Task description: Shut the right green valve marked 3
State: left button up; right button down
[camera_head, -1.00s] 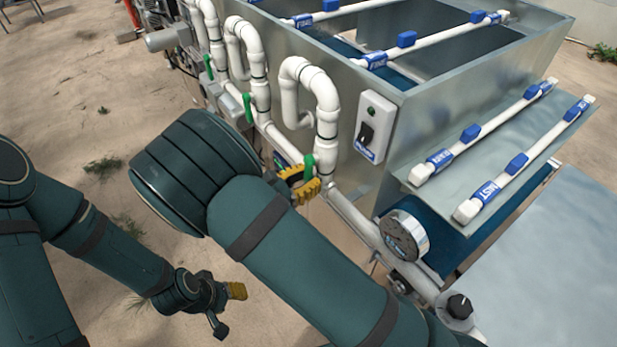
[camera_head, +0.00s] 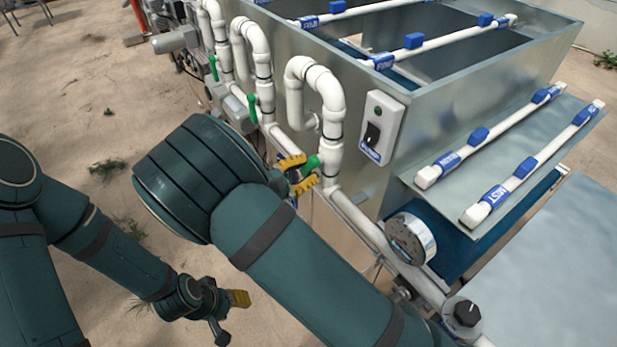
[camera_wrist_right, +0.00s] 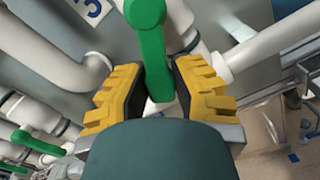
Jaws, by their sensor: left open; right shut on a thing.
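The right green valve handle (camera_head: 311,165) sits on the white pipe below the right pipe loop. It slants down to the left between the yellow fingers of my right gripper (camera_head: 298,174). In the right wrist view, the green handle (camera_wrist_right: 150,45) runs down between the two yellow finger pads of my right gripper (camera_wrist_right: 158,92), which is shut on it. My left gripper (camera_head: 232,300) is open and empty, low over the sandy ground, away from the valves.
Two other green valve handles (camera_head: 252,108) (camera_head: 213,68) hang on the pipes further left. A switch box (camera_head: 380,127), a pressure gauge (camera_head: 410,238) and a black knob (camera_head: 466,313) are to the right. The metal tank (camera_head: 440,100) stands behind the pipes.

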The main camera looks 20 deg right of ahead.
jog(key=m, duration=0.1)
jog(key=w+m+b, duration=0.1)
jog(key=m, duration=0.1)
jog(key=shift+w+a+r, duration=0.1)
jog(key=shift+r, duration=0.3)
jog(key=shift+w+a+r+m+b, duration=0.1)
jog(key=shift+w+r+m+b, duration=0.2)
jog(key=shift+r+m+b, duration=0.85)
jog(key=shift+w+a+r+m+b, duration=0.1)
jog(key=shift+w+r+m+b, duration=0.15)
jog(key=shift+m, duration=1.65)
jog(key=shift+w+a+r+m+b, duration=0.1)
jog(key=shift+w+r+m+b, duration=0.2)
jog(key=shift+r+m+b, duration=0.85)
jog(key=shift+f+m+p, duration=0.25)
jog(key=shift+m+p, duration=0.25)
jog(key=shift+p, duration=0.05)
jog(key=c, duration=0.7)
grip_release()
jog(key=shift+d, duration=0.1)
jog(key=shift+c, duration=0.2)
jog(key=shift+f, duration=0.1)
jog(key=v, duration=1.2)
